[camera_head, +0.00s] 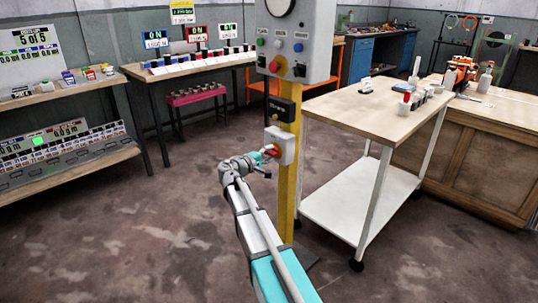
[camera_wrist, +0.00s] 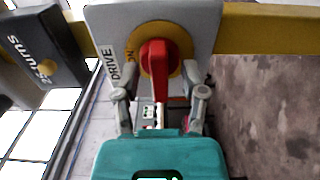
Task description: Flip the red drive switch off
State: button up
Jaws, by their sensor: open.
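The red drive switch (camera_wrist: 155,58) is a rotary knob on a round yellow plate, on a light grey box (camera_wrist: 205,20) labelled DRIVE. In the wrist view the red handle points down the picture, toward my gripper (camera_wrist: 160,93). My gripper is open, with one finger on each side of the handle; contact cannot be told. In the head view the grey box (camera_head: 287,143) is on a yellow post, and my gripper (camera_head: 266,157) is at its front left, partly hiding the red knob (camera_head: 271,151).
A black box with a yellow knob (camera_head: 281,109) is just above the drive box on the yellow post (camera_head: 286,190). A grey control panel (camera_head: 297,45) with buttons and a red knob is higher up. A white-legged cart (camera_head: 345,115) stands close to the right. Floor at left is clear.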

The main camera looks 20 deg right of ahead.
jog(key=shift+a, duration=0.1)
jog(key=v, duration=1.1)
jog(key=shift+s+a, duration=0.15)
jog(key=shift+a, duration=0.2)
jog(key=shift+f, duration=0.1)
jog(key=s+d+f+m+g+y, duration=0.2)
jog(key=s+f+m+g+y, duration=0.15)
jog(key=s+f+y, duration=0.6)
jog(key=s+a+f+g+y, duration=0.1)
jog(key=s+a+f+y, duration=0.15)
jog(key=s, duration=0.25)
jog(key=s+a+f+m+g+y, duration=0.1)
jog(key=s+a+f+y, duration=0.15)
jog(key=s, duration=0.25)
jog(key=s+a+f+g+y, duration=0.1)
jog(key=s+a+f+y, duration=0.1)
jog(key=s+a+f, duration=0.3)
notch_tip(320, 180, up, 38)
jog(key=d+p, duration=0.1)
jog(key=p, duration=3.5)
jog(key=shift+s+d+f+p, duration=0.2)
jog(key=shift+d+p, duration=0.05)
jog(key=shift+p, duration=0.05)
